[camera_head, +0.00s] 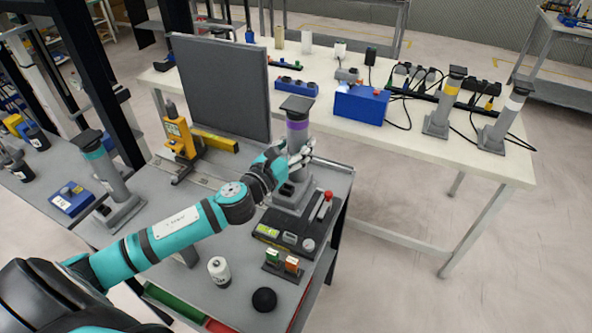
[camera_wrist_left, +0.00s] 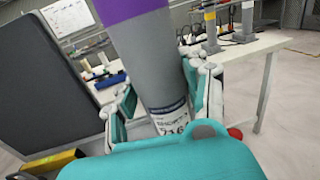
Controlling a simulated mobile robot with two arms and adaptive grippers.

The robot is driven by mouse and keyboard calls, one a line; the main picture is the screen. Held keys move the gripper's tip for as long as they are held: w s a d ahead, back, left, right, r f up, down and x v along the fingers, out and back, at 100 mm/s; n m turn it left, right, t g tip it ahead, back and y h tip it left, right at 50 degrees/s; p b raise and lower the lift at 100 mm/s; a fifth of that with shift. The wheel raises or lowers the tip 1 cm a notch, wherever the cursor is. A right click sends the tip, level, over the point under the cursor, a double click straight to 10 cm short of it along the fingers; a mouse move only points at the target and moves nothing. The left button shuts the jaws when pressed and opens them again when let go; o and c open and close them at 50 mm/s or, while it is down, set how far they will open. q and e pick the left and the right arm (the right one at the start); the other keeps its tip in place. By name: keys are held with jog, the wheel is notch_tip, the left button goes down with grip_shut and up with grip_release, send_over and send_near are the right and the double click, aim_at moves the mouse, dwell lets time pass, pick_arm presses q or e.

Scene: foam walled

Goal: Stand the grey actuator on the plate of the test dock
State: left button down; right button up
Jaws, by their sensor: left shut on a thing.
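The grey actuator (camera_head: 297,131) has a purple band and a black top. It stands about upright at the right of the grey bench. My left gripper (camera_head: 292,157) is shut on its grey body below the band. The left wrist view shows the body (camera_wrist_left: 150,65) and a printed label between my fingers (camera_wrist_left: 160,100). The test dock (camera_head: 283,238) is a dark unit with a green display and a red-topped lever. The actuator's lower end (camera_head: 290,194) is over the dock's rear part, where the plate is mostly hidden. I cannot tell whether they touch. My right gripper is not in view.
A dark upright panel (camera_head: 222,88) and a yellow fixture (camera_head: 178,135) stand behind and left. A white bottle (camera_head: 219,271), a black round thing (camera_head: 264,299) and a small connector block (camera_head: 282,263) are in front. Similar actuators with yellow (camera_head: 449,88) and white bands (camera_head: 517,103) stand on the white table.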

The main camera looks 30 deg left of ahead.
pick_arm(q)
jog(key=shift+d+f, duration=0.1)
jog(key=shift+f, duration=0.65)
notch_tip(320, 180, down, 4)
jog(key=shift+w+r+b, duration=0.1)
jog(key=shift+r+b, duration=0.15)
jog(key=shift+b, duration=0.35)
jog(key=shift+f, duration=0.25)
jog(key=c, duration=1)
grip_release()
jog(key=o, duration=0.3)
jog(key=shift+o, duration=0.2)
jog(key=shift+s, duration=0.35)
jog(key=s+a+b, duration=0.1)
jog(key=s+b, duration=0.1)
jog(key=s, duration=0.9)
jog(key=shift+s+a, duration=0.2)
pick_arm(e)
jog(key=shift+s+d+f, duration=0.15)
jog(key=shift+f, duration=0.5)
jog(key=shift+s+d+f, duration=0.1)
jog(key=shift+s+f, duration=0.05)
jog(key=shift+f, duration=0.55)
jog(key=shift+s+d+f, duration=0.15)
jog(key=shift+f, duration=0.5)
